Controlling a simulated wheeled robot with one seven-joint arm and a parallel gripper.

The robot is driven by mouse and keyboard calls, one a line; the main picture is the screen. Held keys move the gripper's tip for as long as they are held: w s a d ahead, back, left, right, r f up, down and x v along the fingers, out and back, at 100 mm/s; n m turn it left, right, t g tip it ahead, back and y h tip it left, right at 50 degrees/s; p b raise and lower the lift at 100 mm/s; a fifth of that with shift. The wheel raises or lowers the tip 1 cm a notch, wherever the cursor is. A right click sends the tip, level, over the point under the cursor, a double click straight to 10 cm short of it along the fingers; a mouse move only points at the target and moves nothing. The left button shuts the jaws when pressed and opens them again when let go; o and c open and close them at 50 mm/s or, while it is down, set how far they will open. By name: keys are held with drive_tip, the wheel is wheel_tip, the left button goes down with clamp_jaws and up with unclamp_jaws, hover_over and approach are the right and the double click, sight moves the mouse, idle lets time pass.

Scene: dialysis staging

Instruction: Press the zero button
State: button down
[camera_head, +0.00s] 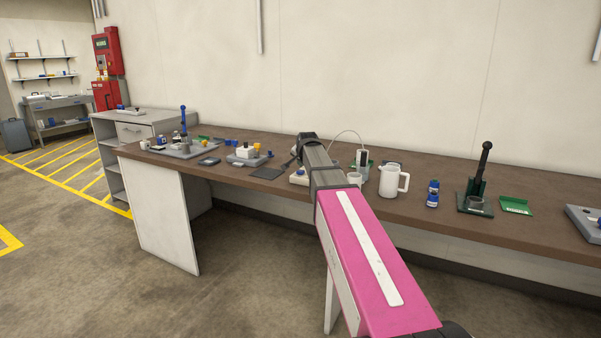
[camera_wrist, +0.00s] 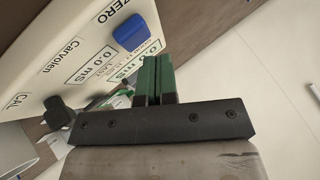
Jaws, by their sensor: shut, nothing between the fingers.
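A white meter (camera_wrist: 85,60) fills the upper left of the wrist view, with printed labels ZERO, CAL, Carvolen and 0.0 mS. A blue button (camera_wrist: 130,32) stands by the ZERO label. A dark knob-like button (camera_wrist: 58,113) stands by the CAL label. My gripper (camera_wrist: 154,58) is shut, its green fingers together and empty. In the picture the fingertips are just below and right of the blue button; I cannot tell whether they touch it. In the head view, part of the white meter (camera_head: 298,178) shows beside my arm, which hides the rest.
The brown bench (camera_head: 400,208) runs along the wall. A grey tray (camera_head: 190,152) with small items lies at the left. Bare bench shows between these things.

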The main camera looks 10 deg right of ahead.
sight(302, 171)
drive_tip(key=shift+r, duration=2.5)
drive_tip(key=shift+s, duration=0.1)
